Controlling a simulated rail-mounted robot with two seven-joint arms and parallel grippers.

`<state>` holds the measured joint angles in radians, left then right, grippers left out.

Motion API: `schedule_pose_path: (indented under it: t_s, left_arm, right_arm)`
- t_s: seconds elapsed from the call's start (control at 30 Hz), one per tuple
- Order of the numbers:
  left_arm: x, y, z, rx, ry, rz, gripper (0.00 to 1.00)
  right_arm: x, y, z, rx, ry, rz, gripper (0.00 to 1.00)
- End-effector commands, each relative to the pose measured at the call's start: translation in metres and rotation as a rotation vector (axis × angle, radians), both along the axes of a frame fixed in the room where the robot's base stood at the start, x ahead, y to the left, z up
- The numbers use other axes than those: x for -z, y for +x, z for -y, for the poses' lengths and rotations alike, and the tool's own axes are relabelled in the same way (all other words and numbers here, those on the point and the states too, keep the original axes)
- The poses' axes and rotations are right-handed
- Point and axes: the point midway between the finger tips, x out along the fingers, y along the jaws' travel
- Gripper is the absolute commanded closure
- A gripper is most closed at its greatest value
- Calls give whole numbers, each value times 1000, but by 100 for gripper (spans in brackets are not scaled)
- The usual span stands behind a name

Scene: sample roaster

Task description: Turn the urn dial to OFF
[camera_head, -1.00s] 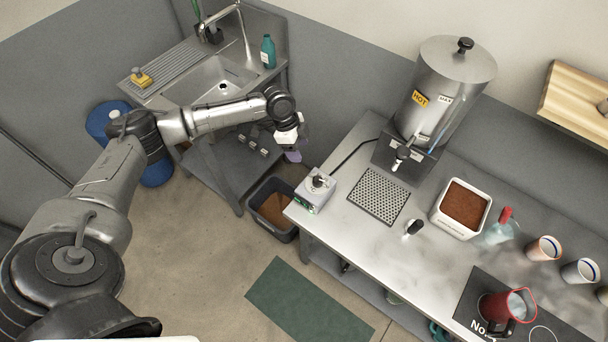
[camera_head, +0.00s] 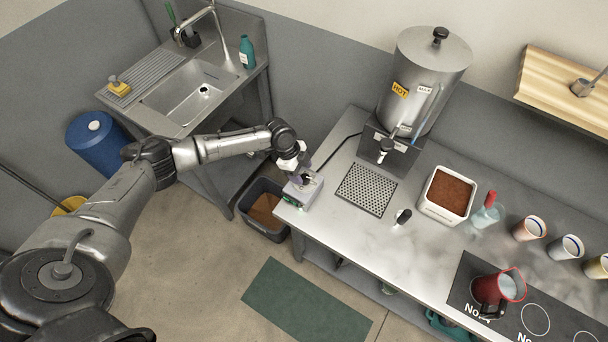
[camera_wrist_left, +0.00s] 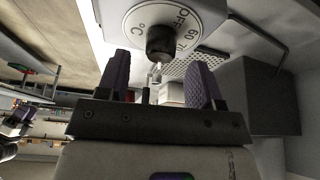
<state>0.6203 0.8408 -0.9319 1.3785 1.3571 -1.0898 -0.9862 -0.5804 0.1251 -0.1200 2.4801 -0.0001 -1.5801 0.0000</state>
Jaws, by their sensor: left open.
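The urn dial is a black knob (camera_wrist_left: 161,42) on a white round plate marked OFF, 60 and °C in the left wrist view. It sits on a small grey control box (camera_head: 293,193) at the counter's left end. My left gripper (camera_wrist_left: 160,82) is open, its two purple-grey pads apart, with the knob just beyond the gap between them. In the head view the left gripper (camera_head: 304,177) is right at the box and partly hides the dial. I cannot tell where the knob points. The steel urn (camera_head: 421,85) stands behind on the counter.
A cable runs from the box toward the urn. A perforated drip tray (camera_head: 366,190) lies right of the box. A dark bin (camera_head: 262,212) stands below the counter's left end. A white container (camera_head: 447,195) and a red pitcher (camera_head: 498,290) are farther right.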

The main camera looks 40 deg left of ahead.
Motion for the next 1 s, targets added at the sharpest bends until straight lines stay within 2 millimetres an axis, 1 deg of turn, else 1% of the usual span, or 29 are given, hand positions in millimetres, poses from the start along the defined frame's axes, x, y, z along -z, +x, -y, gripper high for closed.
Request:
schedule_pose_path:
  t_s: [0.1, 0.23, 0.4, 0.67, 1.0]
  left_arm:
    - [12, 2, 5, -2, -1, 0, 40]
    - [20, 3, 8, -1, -1, 0, 40]
    - [25, 3, 10, 0, -1, 0, 40]
    - [25, 3, 10, 0, -1, 0, 40]
    - [25, 3, 10, -1, -1, 0, 72]
  right_arm:
    - [0, 0, 0, 1, 1, 0, 57]
    - [1, 0, -1, 1, 2, 0, 57]
    - [1, 0, -2, 4, 5, -1, 57]
    - [1, 0, -3, 5, 9, 0, 57]
    - [1, 0, -2, 5, 8, 0, 57]
